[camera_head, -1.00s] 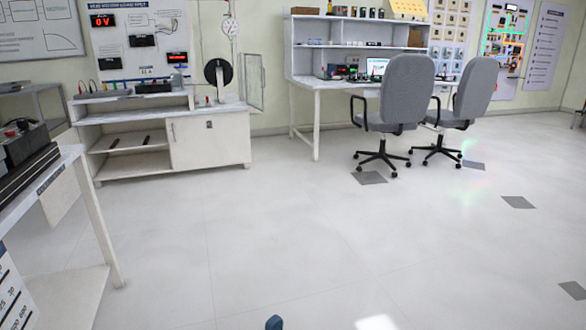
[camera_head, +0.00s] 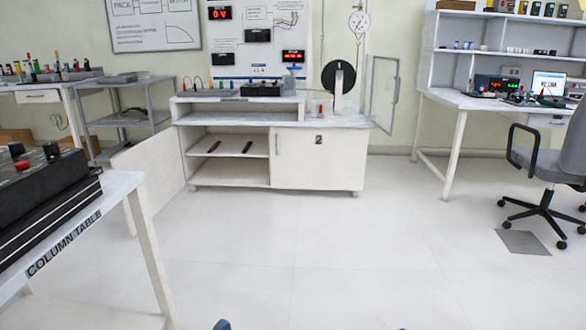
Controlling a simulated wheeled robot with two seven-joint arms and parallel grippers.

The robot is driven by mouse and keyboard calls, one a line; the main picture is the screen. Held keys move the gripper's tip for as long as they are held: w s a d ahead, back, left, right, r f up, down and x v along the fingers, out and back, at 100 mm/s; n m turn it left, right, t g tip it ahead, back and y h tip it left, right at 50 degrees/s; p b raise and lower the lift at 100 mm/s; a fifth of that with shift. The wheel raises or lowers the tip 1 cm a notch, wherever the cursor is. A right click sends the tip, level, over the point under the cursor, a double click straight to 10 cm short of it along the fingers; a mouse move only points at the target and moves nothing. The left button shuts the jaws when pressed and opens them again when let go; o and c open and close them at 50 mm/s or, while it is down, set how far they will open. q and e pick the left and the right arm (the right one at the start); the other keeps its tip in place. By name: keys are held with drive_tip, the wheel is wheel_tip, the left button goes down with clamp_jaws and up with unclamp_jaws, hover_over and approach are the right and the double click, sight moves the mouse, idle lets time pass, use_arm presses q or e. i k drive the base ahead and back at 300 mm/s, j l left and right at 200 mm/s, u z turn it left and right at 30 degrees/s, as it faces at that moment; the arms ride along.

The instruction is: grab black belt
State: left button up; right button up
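Two short black strips lie apart on the open shelf of the white cabinet (camera_head: 230,176): the left strip (camera_head: 213,147) and the right strip (camera_head: 248,147). They are small, and I cannot tell whether either is the black belt. A dark flat item (camera_head: 130,116) lies on the grey rack at the left, too small to identify. A black disc (camera_head: 338,77) stands upright on the cabinet's right end. Neither of my grippers is in view. A small dark blue part shows at the bottom edge, and I cannot tell what it is.
The column table (camera_head: 62,248) with a black device (camera_head: 40,195) stands close at the left. Pale floor (camera_head: 330,265) is clear up to the cabinet. A workbench (camera_head: 455,97) and a grey chair (camera_head: 565,165) stand at the right. A clear panel (camera_head: 384,95) stands beside the disc.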

sight(244, 151)
drive_tip(key=i, duration=1.9)
drive_tip(key=i+z, duration=0.1)
drive_tip(key=i, duration=1.75)
drive_tip(key=i+l+u, duration=0.15)
drive_tip(key=i, duration=0.3)
drive_tip(key=i+l+u, duration=0.1)
drive_tip(key=i, duration=0.3)
